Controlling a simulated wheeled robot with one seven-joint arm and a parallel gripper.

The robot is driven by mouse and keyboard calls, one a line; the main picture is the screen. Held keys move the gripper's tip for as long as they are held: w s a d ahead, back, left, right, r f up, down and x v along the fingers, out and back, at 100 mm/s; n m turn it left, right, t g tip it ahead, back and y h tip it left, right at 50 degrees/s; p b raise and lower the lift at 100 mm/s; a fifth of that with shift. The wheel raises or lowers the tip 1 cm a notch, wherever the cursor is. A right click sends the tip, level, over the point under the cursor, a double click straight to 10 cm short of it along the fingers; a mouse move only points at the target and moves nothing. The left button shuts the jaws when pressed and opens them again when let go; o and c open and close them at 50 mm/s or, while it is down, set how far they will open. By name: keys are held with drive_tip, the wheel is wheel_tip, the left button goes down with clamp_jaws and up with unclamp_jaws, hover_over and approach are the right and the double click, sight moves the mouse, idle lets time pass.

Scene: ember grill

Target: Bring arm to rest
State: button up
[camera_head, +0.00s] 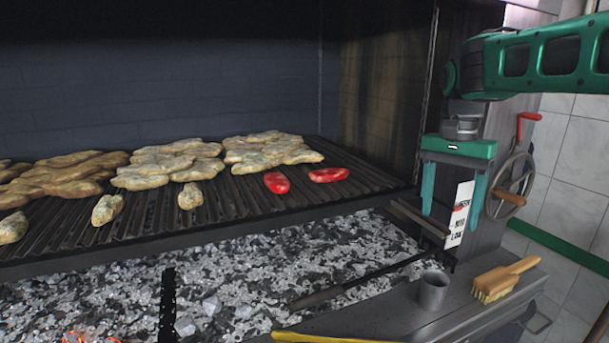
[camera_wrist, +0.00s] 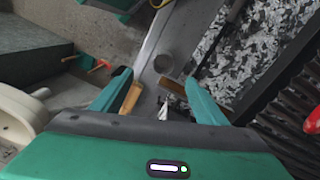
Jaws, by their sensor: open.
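My green gripper (camera_head: 453,190) hangs at the right in the head view, its fingers pointing down and spread apart. It is open, with nothing between the fingers. It is above the right end of the ledge, in front of the grill's right side post. In the wrist view my gripper (camera_wrist: 160,95) is also open, with the ledge and its small items below. My green arm reaches in from the upper right of the head view.
The grill grate (camera_head: 375,186) holds several pieces of meat and two red pieces (camera_head: 328,175). Ash and coals (camera_head: 250,275) lie below. A crank wheel (camera_head: 511,186) is right of my gripper.

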drive_tip(key=s+d+f+n, duration=0.1)
drive_tip(key=s+d+f, duration=0.2)
drive_tip(key=s, duration=0.6)
drive_tip(key=s+d+f+n, duration=0.1)
drive_tip(key=s+d+f, duration=0.3)
drive_tip(key=s+f, duration=0.3)
drive_tip(key=s+d+f+n, duration=0.1)
drive_tip(key=s+d+f, duration=0.3)
drive_tip(key=s, duration=0.7)
drive_tip(key=shift+s+d+f+t+y, duration=0.15)
drive_tip(key=shift+s+f+t+y, duration=0.2)
drive_tip(key=shift+f, duration=0.2)
drive_tip(key=shift+w+f, duration=0.25)
drive_tip(key=shift+w, duration=0.45)
